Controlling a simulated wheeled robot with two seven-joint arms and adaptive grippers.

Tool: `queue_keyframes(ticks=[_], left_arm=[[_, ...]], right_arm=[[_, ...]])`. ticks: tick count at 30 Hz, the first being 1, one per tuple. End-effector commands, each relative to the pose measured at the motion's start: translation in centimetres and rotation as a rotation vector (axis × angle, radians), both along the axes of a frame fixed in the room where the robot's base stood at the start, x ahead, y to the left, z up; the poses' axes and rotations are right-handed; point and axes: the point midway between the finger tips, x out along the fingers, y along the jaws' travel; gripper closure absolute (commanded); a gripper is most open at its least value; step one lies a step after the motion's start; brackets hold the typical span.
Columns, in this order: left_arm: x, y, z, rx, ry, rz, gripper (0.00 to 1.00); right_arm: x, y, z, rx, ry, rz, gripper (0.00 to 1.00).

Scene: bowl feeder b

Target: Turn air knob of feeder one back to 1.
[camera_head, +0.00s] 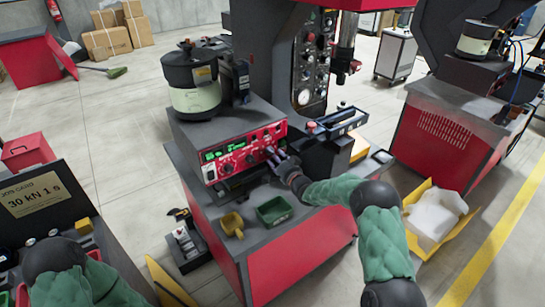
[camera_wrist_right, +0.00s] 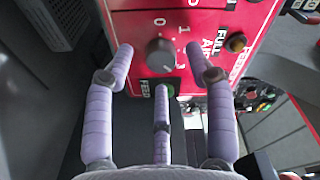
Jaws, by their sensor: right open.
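The red control panel (camera_head: 236,153) of the feeder, with green displays and several knobs, is on the front of the bench in the head view. My right gripper (camera_head: 275,155) is at the panel's right end. In the right wrist view, a round grey knob (camera_wrist_right: 160,52) sits on the red panel, with 0, 1 and 3 printed around it. My right gripper (camera_wrist_right: 160,62) is open, its purple fingers spread around the knob with visible gaps at the sides. Where the knob points I cannot tell. My left arm shows at lower left; its gripper is out of view.
A bowl feeder (camera_head: 195,85) stands above the panel. A green tray (camera_head: 274,210) and a yellow scoop (camera_head: 232,224) lie on the ledge below. In the right wrist view, an amber button (camera_wrist_right: 236,42) and a green one by a FEED label (camera_wrist_right: 146,88) are close to the fingers.

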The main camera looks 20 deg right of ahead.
Motion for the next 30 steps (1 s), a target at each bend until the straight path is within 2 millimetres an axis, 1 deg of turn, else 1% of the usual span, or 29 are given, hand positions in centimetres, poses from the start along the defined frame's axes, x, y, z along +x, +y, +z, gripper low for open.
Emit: queue_keyframes(ticks=[3,6,15,17,18,21,30], left_arm=[[0.0,0.0,-0.3,0.0,0.0,0.0,1.0],[0.0,0.0,-0.3,0.0,0.0,0.0,1.0],[0.0,0.0,-0.3,0.0,0.0,0.0,1.0],[0.0,0.0,-0.3,0.0,0.0,0.0,1.0],[0.0,0.0,-0.3,0.0,0.0,0.0,1.0],[0.0,0.0,-0.3,0.0,0.0,0.0,1.0],[0.0,0.0,-0.6,0.0,0.0,0.0,1.0]], right_arm=[[1.0,0.3,-0.1,0.001,0.0,0.0,0.45],[1.5,0.4,0.0,0.001,0.0,0.0,0.45],[1.6,0.4,0.0,0.001,0.001,-0.001,0.45],[1.6,0.4,0.0,0.001,0.001,-0.001,0.62],[1.6,0.4,0.0,0.001,0.001,-0.001,0.73],[1.6,0.4,0.0,0.001,0.002,0.0,1.0],[1.6,0.5,-0.2,-0.012,-0.002,0.002,1.0]])
